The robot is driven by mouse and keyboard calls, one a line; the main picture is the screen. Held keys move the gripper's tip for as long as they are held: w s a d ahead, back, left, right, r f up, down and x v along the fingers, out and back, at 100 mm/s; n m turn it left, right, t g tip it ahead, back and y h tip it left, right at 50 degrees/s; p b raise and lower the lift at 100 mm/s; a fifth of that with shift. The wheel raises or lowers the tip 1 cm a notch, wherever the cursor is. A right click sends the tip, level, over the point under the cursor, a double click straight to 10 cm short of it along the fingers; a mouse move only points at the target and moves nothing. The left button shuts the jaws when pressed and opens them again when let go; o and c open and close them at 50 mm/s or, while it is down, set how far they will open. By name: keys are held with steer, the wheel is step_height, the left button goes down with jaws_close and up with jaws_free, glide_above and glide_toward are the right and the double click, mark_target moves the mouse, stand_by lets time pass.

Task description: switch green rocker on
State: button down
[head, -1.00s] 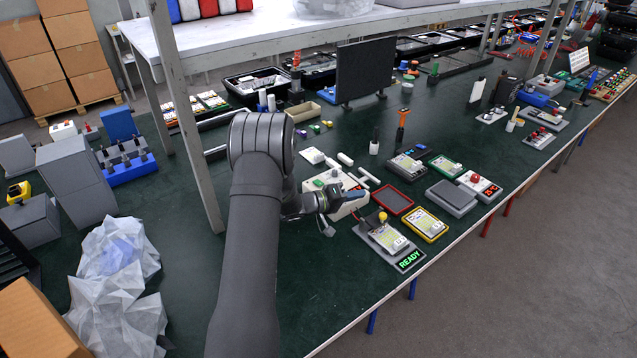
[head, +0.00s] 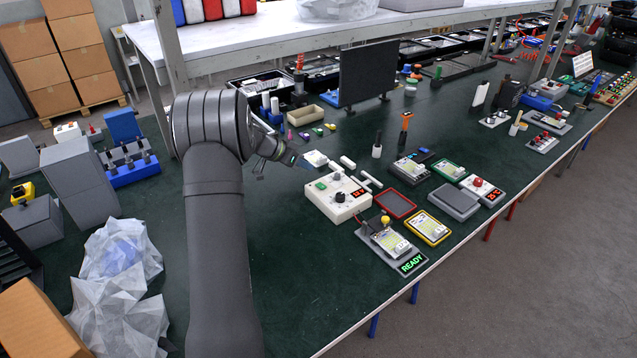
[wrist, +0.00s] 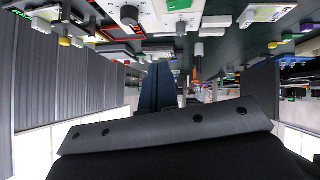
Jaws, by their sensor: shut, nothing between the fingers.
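The green rocker (head: 321,185) is on the left part of the top of a cream control box (head: 338,210). The box also has a black round knob (head: 340,197) and a small red-lit display (head: 359,192). I cannot tell which way the rocker is tilted. My gripper (head: 296,158) is shut and empty, behind and left of the box, apart from it. In the wrist view its dark fingers (wrist: 158,88) show at the centre, and the box (wrist: 112,10) with its knob (wrist: 130,15) and green rocker (wrist: 179,4) lies at the top edge.
White blocks (head: 348,162) lie just behind the box. A board with a yellow knob and a READY display (head: 412,262) stands in front, with a red-rimmed tray (head: 396,204) to the right. A shelf post (head: 168,60) rises behind my arm. Green tabletop left of the box is clear.

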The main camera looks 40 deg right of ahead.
steer(key=shift+w+a+r+m+t+y, duration=0.2)
steer(key=shift+w+a+r, duration=0.15)
steer(key=shift+w, duration=0.15)
steer(key=shift+w+a+r+m+t+y, duration=0.1)
steer(key=shift+w+a+r+t, duration=0.1)
steer(key=shift+w+a, duration=0.2)
steer(key=shift+d+f, duration=0.1)
steer(key=shift+d, duration=0.05)
glide_above(326, 186)
steer(key=a, duration=0.3)
steer(key=f, duration=0.7)
steer(key=shift+w+d+f, duration=0.15)
steer(key=shift+w+f, duration=0.1)
steer(key=shift+w, duration=0.1)
step_height(326, 186, down, 2)
steer(key=shift+s+f, duration=0.15)
steer(key=shift+f, duration=0.55)
